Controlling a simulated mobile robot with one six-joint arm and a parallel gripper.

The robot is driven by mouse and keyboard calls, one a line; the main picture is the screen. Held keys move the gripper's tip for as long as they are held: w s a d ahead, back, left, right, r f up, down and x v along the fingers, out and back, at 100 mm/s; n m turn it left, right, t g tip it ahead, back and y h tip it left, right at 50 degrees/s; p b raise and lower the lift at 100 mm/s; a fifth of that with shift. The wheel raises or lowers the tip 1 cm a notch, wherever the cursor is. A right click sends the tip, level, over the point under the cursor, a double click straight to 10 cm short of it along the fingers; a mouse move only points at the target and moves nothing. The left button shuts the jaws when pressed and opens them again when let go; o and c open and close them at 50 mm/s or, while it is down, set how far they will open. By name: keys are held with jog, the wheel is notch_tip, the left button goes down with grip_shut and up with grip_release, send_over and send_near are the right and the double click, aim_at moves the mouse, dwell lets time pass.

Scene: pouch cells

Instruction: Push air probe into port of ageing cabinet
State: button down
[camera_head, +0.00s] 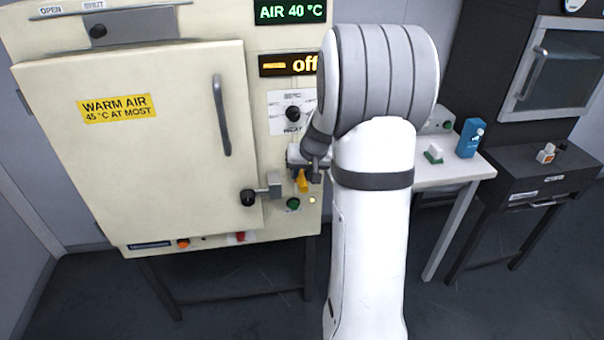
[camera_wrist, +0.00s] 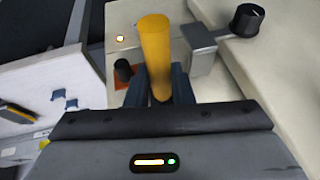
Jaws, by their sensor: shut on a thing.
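The cream ageing cabinet (camera_head: 180,160) stands at the left in the head view, its door closed. Its displays read "AIR 40 °C" and "off". My gripper (camera_head: 308,172) is in front of the control strip right of the door, partly hidden by my arm. It is shut on the yellow air probe (camera_head: 302,182). In the wrist view the probe (camera_wrist: 155,50) stands between the two dark fingers (camera_wrist: 158,88), its far end near the cabinet face. I cannot make out the port or tell whether the probe tip touches the cabinet.
A black-knobbed latch (camera_head: 250,197) and a green button (camera_head: 293,203) are close to my gripper. In the wrist view a dark knob (camera_wrist: 123,70) is just left of the fingers.

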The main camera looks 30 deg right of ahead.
jog(key=shift+w+d, duration=0.15)
jog(key=shift+w, duration=0.35)
jog(key=c, duration=1.2)
grip_release()
jog(key=v, duration=0.7)
jog(key=shift+s+r, duration=0.15)
jog(key=shift+r, duration=0.25)
